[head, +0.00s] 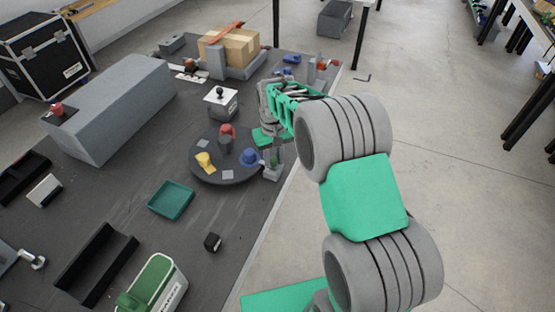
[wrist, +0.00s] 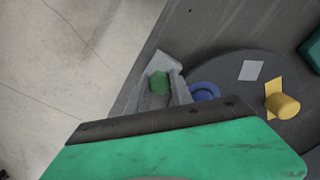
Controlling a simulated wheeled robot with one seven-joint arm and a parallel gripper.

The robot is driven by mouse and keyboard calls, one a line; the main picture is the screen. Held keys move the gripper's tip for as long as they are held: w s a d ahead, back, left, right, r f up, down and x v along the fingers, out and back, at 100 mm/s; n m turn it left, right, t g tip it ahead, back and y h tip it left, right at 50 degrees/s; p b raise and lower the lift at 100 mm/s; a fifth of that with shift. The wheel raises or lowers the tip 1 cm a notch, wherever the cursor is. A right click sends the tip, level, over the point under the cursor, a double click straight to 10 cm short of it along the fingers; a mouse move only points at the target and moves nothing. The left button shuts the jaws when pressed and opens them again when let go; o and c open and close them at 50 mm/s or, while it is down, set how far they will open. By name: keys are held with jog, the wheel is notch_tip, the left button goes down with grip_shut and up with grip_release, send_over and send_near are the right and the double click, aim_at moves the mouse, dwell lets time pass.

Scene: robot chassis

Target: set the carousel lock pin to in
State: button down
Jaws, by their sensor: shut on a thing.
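The carousel is a dark round disc (head: 225,176) on the grey table, with a red-topped post near its middle. It also shows in the wrist view (wrist: 228,72). At its edge on the right, in the head view, stands a small grey block (head: 271,173), partly hidden by my gripper. In the wrist view a green knob (wrist: 159,83) sits between my fingers, beside the disc's rim. My gripper (wrist: 163,88) is shut on this green knob, which looks like the lock pin's handle. How far in the pin sits cannot be told.
On the disc are a yellow piece (head: 205,161), a blue piece (head: 250,157) and pale square patches. A white box with a black knob (head: 220,100) stands behind the disc. A teal tray (head: 171,199) lies at front left. The table edge runs close by on the right.

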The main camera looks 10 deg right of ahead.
aim_at(273, 158)
jog(key=c, duration=1.3)
grip_release()
jog(key=shift+w+a, duration=0.15)
jog(key=shift+a, duration=0.15)
jog(key=shift+c, duration=0.2)
jog(key=shift+o, duration=1)
jog(key=shift+d, duration=0.15)
notch_tip(273, 158, up, 8)
jog(key=shift+f+b, duration=0.1)
jog(key=shift+b, duration=0.3)
